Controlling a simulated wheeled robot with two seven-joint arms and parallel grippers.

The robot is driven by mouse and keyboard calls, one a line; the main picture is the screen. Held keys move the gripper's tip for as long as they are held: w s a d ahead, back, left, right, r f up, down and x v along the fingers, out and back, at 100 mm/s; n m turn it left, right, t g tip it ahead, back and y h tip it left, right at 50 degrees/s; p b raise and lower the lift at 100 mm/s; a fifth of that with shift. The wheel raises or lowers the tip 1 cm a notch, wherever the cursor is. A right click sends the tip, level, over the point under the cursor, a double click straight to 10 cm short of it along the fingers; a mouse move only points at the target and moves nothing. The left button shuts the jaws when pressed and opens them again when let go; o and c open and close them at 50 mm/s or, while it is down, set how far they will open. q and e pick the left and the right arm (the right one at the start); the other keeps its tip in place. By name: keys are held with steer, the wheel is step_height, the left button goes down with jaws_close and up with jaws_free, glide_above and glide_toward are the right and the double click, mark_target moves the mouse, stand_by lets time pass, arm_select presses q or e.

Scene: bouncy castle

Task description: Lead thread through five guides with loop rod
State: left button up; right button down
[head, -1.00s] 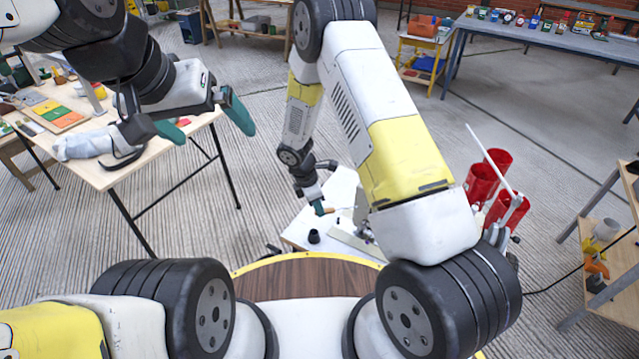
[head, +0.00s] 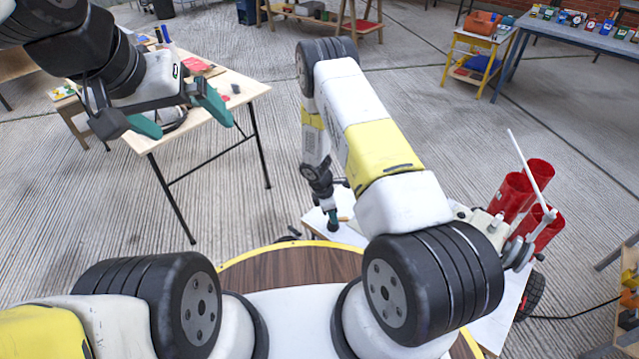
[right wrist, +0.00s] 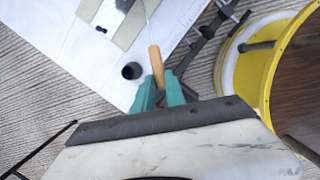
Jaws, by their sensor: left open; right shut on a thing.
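My right gripper (head: 333,222) is low over the white work table (head: 312,222), beyond the round wooden top. In the right wrist view its green fingers (right wrist: 160,92) are shut on the wooden handle of the loop rod (right wrist: 156,62). The rod's thin metal shaft runs away from the handle over the white surface; its far end is out of view. My left gripper (head: 180,116) is open and empty, raised at the upper left. My right arm hides much of the work table in the head view. I cannot make out the thread or the guides.
A black cup (right wrist: 132,70) stands on the white table near the handle. Red cylinders (head: 528,195) and a white slanted rod (head: 528,168) stand at the right. A yellow-rimmed round wooden top (head: 290,268) is close in front. A wooden table (head: 240,88) stands at the left.

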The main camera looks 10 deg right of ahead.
mark_target(348, 218)
steer(key=shift+d+f, duration=0.25)
steer(key=shift+d, duration=1.2)
steer(key=shift+d+f, duration=0.2)
steer(key=shift+d, duration=1.25)
steer(key=shift+a, duration=0.15)
steer(key=shift+a+r, duration=0.2)
steer(key=shift+a, duration=1)
steer(key=shift+a+r, duration=0.2)
steer(key=shift+a, duration=0.95)
steer(key=shift+r, duration=0.1)
